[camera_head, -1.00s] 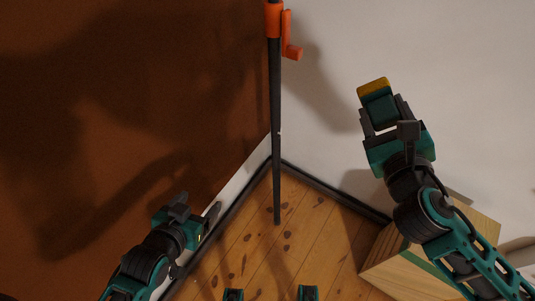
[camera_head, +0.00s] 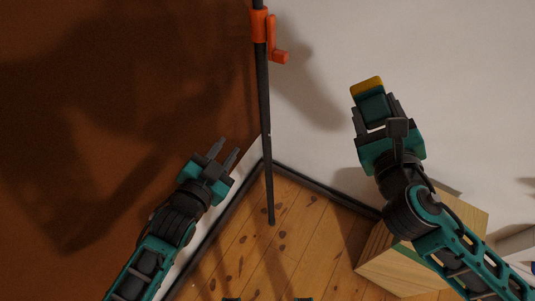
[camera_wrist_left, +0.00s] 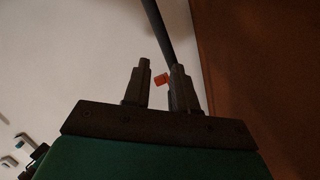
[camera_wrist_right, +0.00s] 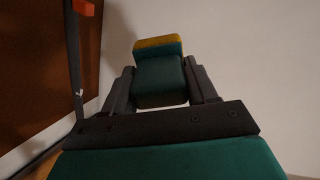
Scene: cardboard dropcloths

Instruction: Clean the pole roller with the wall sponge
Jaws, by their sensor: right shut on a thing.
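The pole roller (camera_head: 265,110) is a dark pole standing nearly upright in the room corner, with an orange clamp and lever (camera_head: 262,28) high on it; its top runs out of the head view. The wall sponge (camera_head: 374,103), yellow and teal, is held in my right gripper (camera_head: 378,112), which is shut on its sides; it also shows between the fingers in the right wrist view (camera_wrist_right: 160,75). My left gripper (camera_head: 225,152) is open and empty, left of the pole and apart from it. In the left wrist view the pole (camera_wrist_left: 157,30) passes behind the fingers.
A wooden box (camera_head: 400,262) stands on the floor at the lower right, under my right arm. A brown wall (camera_head: 100,100) is close on the left and a white wall (camera_head: 450,80) on the right. The plank floor (camera_head: 250,250) around the pole's foot is clear.

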